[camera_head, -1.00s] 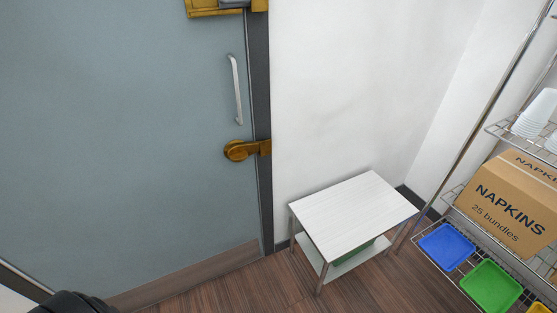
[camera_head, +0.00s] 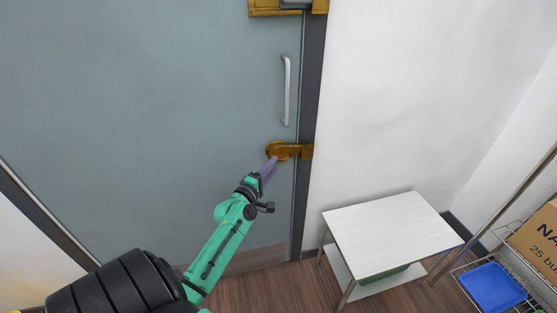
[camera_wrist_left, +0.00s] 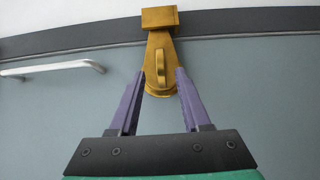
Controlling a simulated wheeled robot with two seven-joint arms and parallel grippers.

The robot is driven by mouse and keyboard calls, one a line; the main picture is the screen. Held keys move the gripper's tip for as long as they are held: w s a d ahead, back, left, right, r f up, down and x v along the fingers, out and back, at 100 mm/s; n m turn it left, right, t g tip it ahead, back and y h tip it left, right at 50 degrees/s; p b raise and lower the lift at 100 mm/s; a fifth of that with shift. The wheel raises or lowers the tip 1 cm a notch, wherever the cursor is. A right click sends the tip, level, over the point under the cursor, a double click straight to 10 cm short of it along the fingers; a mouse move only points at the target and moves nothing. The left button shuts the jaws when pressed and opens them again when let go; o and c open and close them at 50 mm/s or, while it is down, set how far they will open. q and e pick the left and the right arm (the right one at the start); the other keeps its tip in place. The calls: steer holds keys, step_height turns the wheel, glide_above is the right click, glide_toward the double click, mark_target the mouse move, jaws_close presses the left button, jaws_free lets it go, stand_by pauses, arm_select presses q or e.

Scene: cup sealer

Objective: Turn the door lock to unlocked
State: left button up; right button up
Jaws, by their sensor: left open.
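The brass door lock (camera_head: 280,151) sits near the right edge of the grey-blue door (camera_head: 150,110), below the door's handle. Its latch arm reaches right to a brass piece on the dark frame. My left gripper (camera_head: 269,168) is just below and in front of the lock, its purple fingers pointing up at it. In the left wrist view, the open fingers of my left gripper (camera_wrist_left: 158,80) show on either side of the lock's raised knob (camera_wrist_left: 161,68), with space around it. I cannot tell whether they touch it. My right gripper is not in view.
A silver handle (camera_head: 287,90) is above the lock. A white side table (camera_head: 385,232) stands to the right against the wall. A wire rack with a blue tray (camera_head: 492,287) and a napkins box (camera_head: 540,240) is at the far right.

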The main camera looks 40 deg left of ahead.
mark_target(279, 161)
arm_select(q)
steer(key=w, duration=0.4)
steer(key=shift+w+a, duration=0.25)
steer(key=shift+a, duration=0.15)
steer(key=shift+s, duration=0.1)
jaws_close()
steer(key=shift+f, duration=0.1)
stand_by(0.8)
